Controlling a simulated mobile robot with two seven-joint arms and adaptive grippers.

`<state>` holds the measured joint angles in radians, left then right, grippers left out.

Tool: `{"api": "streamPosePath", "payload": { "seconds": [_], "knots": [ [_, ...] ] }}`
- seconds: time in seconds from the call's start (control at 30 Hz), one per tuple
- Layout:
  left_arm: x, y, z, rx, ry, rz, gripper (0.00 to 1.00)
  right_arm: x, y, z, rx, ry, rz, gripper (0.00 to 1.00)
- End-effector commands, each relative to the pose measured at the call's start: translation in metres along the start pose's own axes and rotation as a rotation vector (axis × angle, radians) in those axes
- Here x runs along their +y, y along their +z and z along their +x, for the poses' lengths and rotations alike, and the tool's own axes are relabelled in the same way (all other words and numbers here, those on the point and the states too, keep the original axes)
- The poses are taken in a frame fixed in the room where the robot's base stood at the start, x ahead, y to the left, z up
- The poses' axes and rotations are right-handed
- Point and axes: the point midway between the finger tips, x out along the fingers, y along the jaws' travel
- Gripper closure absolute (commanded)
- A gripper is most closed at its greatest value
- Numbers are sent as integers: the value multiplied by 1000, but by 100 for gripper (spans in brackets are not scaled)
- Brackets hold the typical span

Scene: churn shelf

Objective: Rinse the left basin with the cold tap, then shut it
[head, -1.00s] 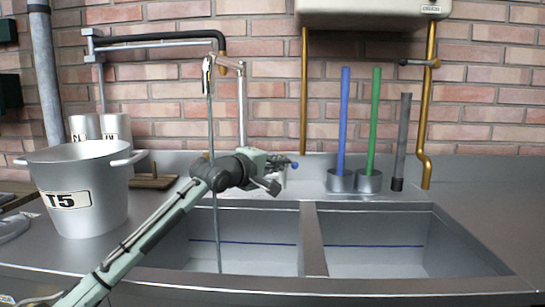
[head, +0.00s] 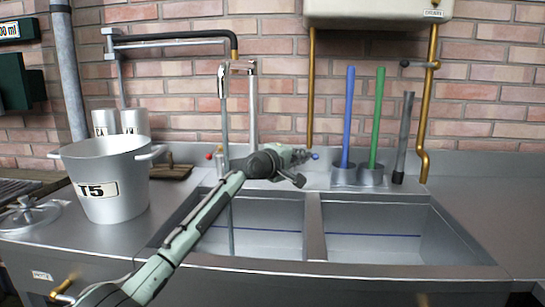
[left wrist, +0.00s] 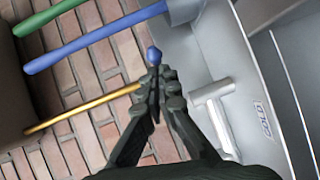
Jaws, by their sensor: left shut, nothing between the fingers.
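The left basin (head: 262,243) is sunk in the steel counter, left of the divider. A thin grey vertical column (head: 230,215), which looks like running water, drops from the spout (head: 223,82) into it. My left gripper (head: 303,156) is shut and empty behind the left basin, at the blue knob (head: 314,155). In the left wrist view the blue knob (left wrist: 154,54) is just beyond the shut fingertips (left wrist: 157,76); I cannot tell if they touch. A "COLD" label (left wrist: 265,118) and a pale T-shaped handle (left wrist: 212,92) are to their right. My right gripper is not in view.
A red knob (head: 208,156) is left of the spout pipe. Blue (head: 347,115) and green (head: 376,115) sticks stand in holders at the right, beside a dark tube (head: 403,135). A big T5 pot (head: 118,175) stands left. The right basin (head: 390,240) looks empty.

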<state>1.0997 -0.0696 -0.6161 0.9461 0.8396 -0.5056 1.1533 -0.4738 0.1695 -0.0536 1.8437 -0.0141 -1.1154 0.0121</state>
Motion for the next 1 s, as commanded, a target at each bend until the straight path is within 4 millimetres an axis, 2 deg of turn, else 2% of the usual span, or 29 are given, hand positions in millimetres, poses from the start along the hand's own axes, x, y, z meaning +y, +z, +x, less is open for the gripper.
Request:
{"api": "streamPosePath", "payload": {
  "seconds": [0.37, 0.53, 0.67, 1.0],
  "knots": [
    [0, 0, 0, 0, 0, 0, 100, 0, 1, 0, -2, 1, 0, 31],
    [0, 0, -8, -1, 2, -1, 100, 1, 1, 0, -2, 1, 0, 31],
    [0, 0, -26, -1, 2, -1, 100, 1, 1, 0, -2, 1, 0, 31],
    [-1, 0, -92, 0, 1, 0, 100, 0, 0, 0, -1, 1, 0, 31]
  ]
}}
